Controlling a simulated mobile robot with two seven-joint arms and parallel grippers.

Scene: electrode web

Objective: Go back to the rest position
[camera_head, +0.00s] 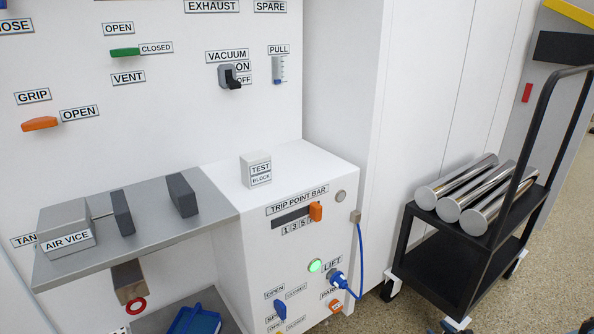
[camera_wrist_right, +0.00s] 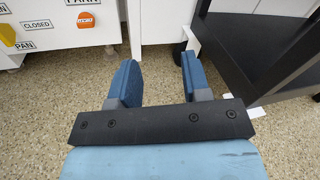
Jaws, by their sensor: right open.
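My right gripper (camera_wrist_right: 158,62) shows in the right wrist view with its two blue fingers spread apart. Nothing is between the fingers. Speckled floor shows below and between them, and the base of a white cabinet is beyond. I cannot make out either gripper in the head view, and my left gripper is in neither view.
A black cart (camera_head: 437,270) carrying several shiny metal rollers (camera_head: 473,202) stands right of the white control cabinet (camera_head: 335,175). A grey shelf (camera_head: 165,232) bears the air vice (camera_head: 66,228). A test block (camera_head: 256,169) sits on the cabinet.

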